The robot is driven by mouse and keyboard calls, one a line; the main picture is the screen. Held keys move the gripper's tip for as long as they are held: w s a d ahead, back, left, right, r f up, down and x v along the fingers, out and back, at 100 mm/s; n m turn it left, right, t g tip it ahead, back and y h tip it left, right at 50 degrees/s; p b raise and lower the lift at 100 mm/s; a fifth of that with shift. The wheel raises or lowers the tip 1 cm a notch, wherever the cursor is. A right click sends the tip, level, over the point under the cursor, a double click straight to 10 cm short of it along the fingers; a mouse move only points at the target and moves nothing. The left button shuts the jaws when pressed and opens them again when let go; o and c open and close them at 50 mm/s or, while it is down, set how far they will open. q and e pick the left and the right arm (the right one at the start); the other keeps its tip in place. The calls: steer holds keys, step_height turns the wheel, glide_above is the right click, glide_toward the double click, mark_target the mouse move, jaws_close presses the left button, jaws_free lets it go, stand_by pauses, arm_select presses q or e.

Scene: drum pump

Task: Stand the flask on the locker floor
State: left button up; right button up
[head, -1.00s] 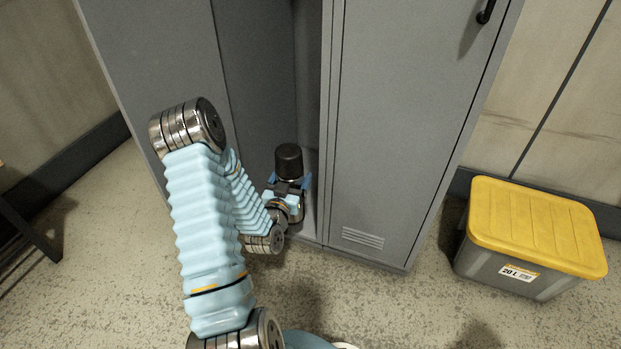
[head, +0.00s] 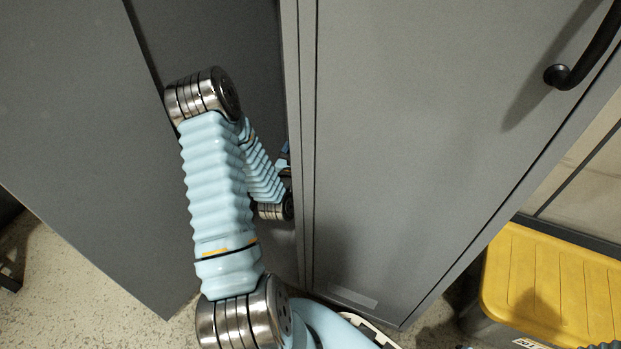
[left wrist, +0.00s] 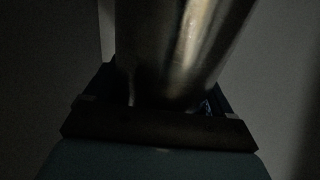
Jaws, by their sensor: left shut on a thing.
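The flask (left wrist: 185,45) shows in the left wrist view as a shiny metal cylinder. My left gripper (left wrist: 165,95) is shut on it, with a finger at either side. In the head view only a small blue part of my left gripper (head: 284,160) shows, inside the locker opening. The locker's front edge hides the rest of it and the flask there. The dark locker interior (head: 240,40) shows behind my left arm. My right gripper is not in view.
A grey door panel (head: 75,120) stands open to the left of the opening. A closed locker door (head: 420,150) with a black handle (head: 575,70) is close on the right. A yellow-lidded box (head: 550,285) stands at the lower right. Speckled floor shows at lower left.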

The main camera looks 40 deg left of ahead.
arm_select(q)
steer(key=w+a+f+b, duration=0.1)
steer(key=w+f+b, duration=0.2)
steer(key=w+f, duration=0.9)
steer(key=shift+a+b, duration=0.35)
steer(key=shift+w+f, duration=0.1)
steer(key=shift+f, duration=0.1)
steer(key=o, duration=1.3)
steer(key=shift+f, duration=0.1)
steer(key=p+v, duration=0.1)
steer(key=v, duration=0.6)
steer(key=shift+s, duration=0.25)
